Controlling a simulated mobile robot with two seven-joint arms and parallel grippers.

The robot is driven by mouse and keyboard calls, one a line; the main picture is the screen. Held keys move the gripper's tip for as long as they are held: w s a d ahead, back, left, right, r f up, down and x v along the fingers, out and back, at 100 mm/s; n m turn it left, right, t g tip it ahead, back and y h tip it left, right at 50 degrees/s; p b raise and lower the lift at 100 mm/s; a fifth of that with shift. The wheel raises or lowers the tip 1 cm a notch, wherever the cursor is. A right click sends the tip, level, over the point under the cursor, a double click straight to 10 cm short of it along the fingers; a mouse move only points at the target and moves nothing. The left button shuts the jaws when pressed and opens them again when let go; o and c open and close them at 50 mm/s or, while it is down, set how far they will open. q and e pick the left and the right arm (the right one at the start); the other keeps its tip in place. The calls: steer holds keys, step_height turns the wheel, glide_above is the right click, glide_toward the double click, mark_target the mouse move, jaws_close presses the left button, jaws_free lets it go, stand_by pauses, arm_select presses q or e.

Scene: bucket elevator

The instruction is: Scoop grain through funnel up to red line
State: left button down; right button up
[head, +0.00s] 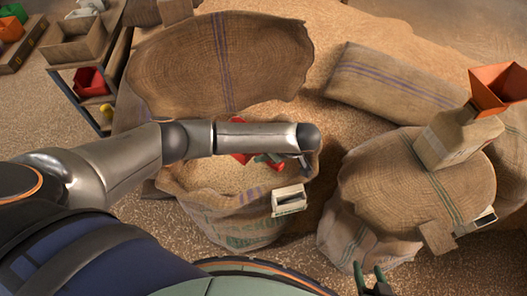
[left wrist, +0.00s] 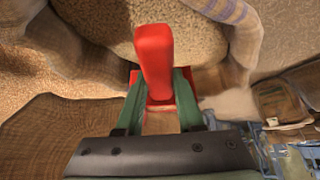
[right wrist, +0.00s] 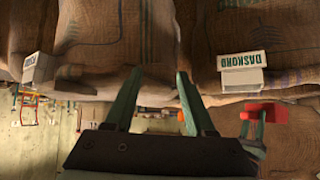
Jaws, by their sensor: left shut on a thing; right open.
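A red scoop (head: 240,158) shows partly in the head view beside my left arm, above the open sack (head: 215,222) of pale grain. My left gripper (head: 275,160) is shut on it; in the left wrist view the red handle (left wrist: 154,55) stands between the green fingers (left wrist: 156,85). My left forearm hides part of the scoop, and I cannot tell whether it holds grain. An orange-red funnel (head: 497,88) sits tilted atop a tan container (head: 457,138) on the right sack. No red line is visible. My right gripper (head: 375,275) is open and empty, low in front of the right sack.
A closed sack (head: 415,185) stands at right, with another sack (head: 385,85) lying behind it. Small white boxes hang at the sack fronts (head: 289,199). A shelf (head: 90,75) with coloured items stands at the back left. Loose grain covers the floor around.

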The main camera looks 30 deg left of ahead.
stand_by(0.3)
arm_select(q)
step_height(320, 180, up, 8)
steer(key=p, duration=0.9)
steer(key=shift+r, duration=0.1)
steer(key=shift+r+b, duration=0.1)
steer(key=shift+b, duration=0.25)
steer(key=shift+r, duration=0.85)
